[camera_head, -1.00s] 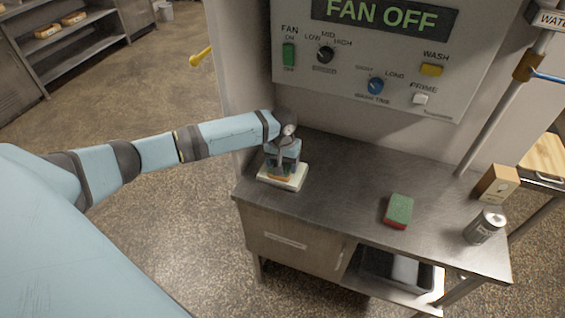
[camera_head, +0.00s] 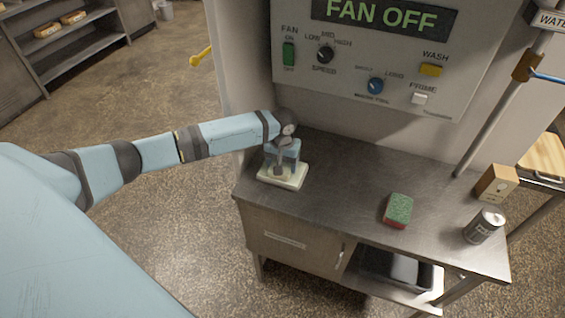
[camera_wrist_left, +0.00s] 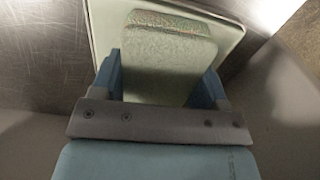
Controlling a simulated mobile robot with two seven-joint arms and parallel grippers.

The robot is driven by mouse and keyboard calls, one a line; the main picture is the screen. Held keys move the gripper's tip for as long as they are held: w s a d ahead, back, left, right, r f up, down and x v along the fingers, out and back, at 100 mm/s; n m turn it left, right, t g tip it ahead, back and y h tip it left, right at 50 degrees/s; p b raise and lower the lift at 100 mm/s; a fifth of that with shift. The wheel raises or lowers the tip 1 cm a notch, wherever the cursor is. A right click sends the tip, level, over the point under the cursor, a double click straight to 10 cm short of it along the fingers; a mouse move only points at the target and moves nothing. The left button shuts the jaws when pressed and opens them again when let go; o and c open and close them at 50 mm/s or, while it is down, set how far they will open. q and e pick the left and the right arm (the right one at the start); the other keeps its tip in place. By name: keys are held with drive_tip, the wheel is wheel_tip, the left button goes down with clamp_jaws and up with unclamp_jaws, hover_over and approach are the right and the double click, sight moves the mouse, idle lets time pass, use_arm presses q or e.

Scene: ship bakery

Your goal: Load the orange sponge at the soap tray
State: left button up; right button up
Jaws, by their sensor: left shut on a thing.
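My left gripper (camera_head: 281,166) is low over the pale soap tray (camera_head: 297,181) at the left end of the metal counter. In the left wrist view its blue fingers (camera_wrist_left: 165,88) are shut on the sides of a sponge (camera_wrist_left: 160,65). The sponge looks pale green there, and its orange side is not visible. The tray (camera_wrist_left: 232,32) shows behind and around the sponge. In the head view the gripper mostly hides the sponge. I cannot tell exactly how it touches the tray. My right gripper is not in view.
A green-and-red sponge (camera_head: 398,209) lies on the counter (camera_head: 340,190) to the right. A can (camera_head: 484,226) and a small box (camera_head: 495,183) stand at the right end. A control panel (camera_head: 370,55) rises behind. The counter between the tray and the green-and-red sponge is clear.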

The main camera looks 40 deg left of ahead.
use_arm(q)
drive_tip(key=shift+s+f+p, duration=0.1)
drive_tip(key=shift+f+p, duration=0.05)
drive_tip(key=shift+p, duration=0.2)
idle(1.4)
wheel_tip(320, 180, up, 3)
drive_tip(key=p, duration=0.3)
drive_tip(key=shift+p, duration=0.35)
wheel_tip(320, 180, up, 2)
drive_tip(key=shift+r+p, duration=0.1)
drive_tip(key=shift+p, duration=0.65)
drive_tip(key=shift+r, duration=0.95)
